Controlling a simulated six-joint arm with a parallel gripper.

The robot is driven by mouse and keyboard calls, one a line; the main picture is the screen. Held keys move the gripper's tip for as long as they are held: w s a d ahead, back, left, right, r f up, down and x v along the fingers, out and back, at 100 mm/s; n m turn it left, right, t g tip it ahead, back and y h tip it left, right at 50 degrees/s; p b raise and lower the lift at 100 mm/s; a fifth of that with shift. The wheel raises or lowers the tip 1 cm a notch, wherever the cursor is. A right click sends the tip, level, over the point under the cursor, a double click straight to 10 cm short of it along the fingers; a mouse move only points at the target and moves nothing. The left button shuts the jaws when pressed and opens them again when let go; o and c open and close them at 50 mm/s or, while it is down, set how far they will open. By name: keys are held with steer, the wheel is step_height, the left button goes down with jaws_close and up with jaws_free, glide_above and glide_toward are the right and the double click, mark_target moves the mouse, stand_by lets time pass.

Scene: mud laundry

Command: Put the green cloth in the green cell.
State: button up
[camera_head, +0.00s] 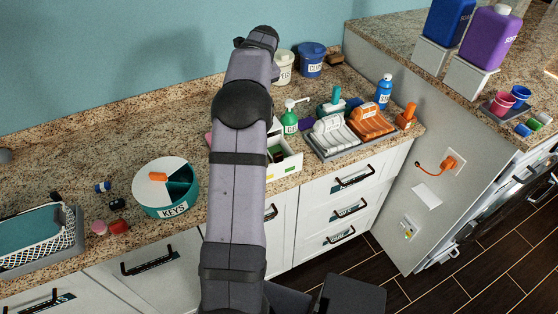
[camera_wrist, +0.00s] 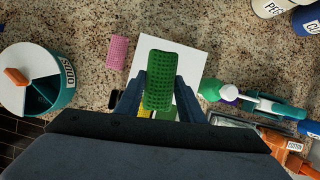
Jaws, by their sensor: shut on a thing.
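The green cloth (camera_wrist: 159,68), a small rolled, dotted piece, is held between the two dark fingers of my gripper (camera_wrist: 158,94) in the wrist view. Behind it shows a plain white surface (camera_wrist: 186,62). Yellow and green bits show just below the cloth, mostly covered by the gripper. In the head view a white box (camera_head: 287,171) with small coloured marks stands on the counter, partly behind my arm. A green patch shows inside it; I cannot tell whether this is the green cell. My arm hides the gripper there.
A pink cloth (camera_wrist: 118,52) lies left of the white surface. A round teal KEYS tin (camera_head: 165,190) stands left of my arm. Right of the box are a green pump bottle (camera_head: 290,122) and a grey rack (camera_head: 330,145) with white and orange items. Canisters stand behind.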

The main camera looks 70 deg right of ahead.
steer(key=s+a+m+b, duration=0.15)
steer(key=s+a, duration=0.25)
steer(key=s, duration=0.7)
steer(key=shift+d+f+p, duration=0.2)
steer(key=shift+f+p, duration=1)
steer(key=shift+f, duration=3.6)
steer(key=shift+f, duration=0.15)
steer(key=shift+f, duration=0.35)
steer(key=shift+f, duration=0.1)
steer(key=o, duration=1.1)
steer(key=shift+a+g, duration=0.1)
steer(key=shift+g, duration=0.2)
